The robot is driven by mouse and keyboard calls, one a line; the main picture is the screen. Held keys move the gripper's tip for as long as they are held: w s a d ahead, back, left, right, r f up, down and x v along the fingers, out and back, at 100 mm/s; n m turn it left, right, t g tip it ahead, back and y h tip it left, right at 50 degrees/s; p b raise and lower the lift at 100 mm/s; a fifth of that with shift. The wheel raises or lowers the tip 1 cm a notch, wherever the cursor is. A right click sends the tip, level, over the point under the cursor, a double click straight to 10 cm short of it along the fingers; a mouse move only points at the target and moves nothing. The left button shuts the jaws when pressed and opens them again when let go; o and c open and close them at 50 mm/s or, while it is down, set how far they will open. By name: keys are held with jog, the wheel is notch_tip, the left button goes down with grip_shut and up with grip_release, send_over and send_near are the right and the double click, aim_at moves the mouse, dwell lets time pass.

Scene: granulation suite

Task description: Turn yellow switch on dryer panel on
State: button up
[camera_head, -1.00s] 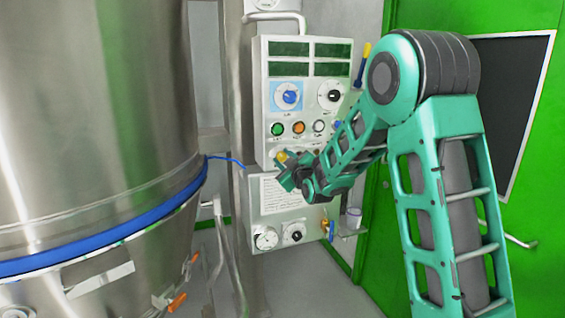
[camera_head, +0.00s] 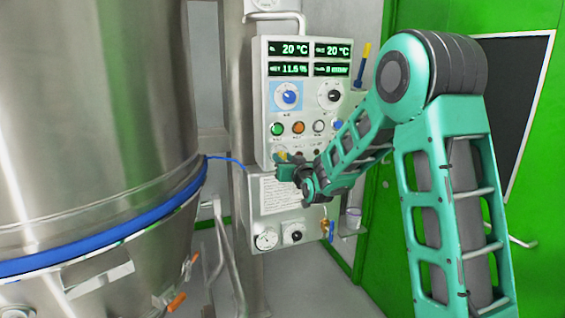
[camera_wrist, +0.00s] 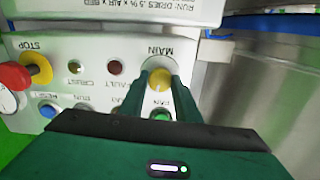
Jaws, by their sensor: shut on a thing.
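The dryer panel (camera_head: 295,85) is a pale box on a steel post, with its displays lit and showing figures such as 20 °C. The yellow switch (camera_wrist: 159,80) is a round knob under the label MAIN in the wrist view, where the panel appears upside down. In the head view the switch (camera_head: 282,157) is a small yellow spot at the panel's lower left. My gripper (camera_wrist: 159,84) is shut on the yellow switch, with one green finger on either side of it. My gripper (camera_head: 287,168) partly hides the switch's surroundings in the head view.
A red and yellow STOP button (camera_wrist: 30,72) and several small lamps and buttons sit on the same panel face. A large steel vessel (camera_head: 100,120) with a blue band stands left. A green door (camera_head: 470,20) is at right.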

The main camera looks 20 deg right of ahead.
jog(key=shift+f+m, duration=0.15)
jog(key=shift+m, duration=1.35)
jog(key=o, duration=1)
jog(key=shift+o, duration=0.2)
jog(key=shift+s, duration=0.15)
jog(key=s, duration=1)
jog(key=shift+s+d, duration=0.2)
jog(key=shift+d, duration=0.1)
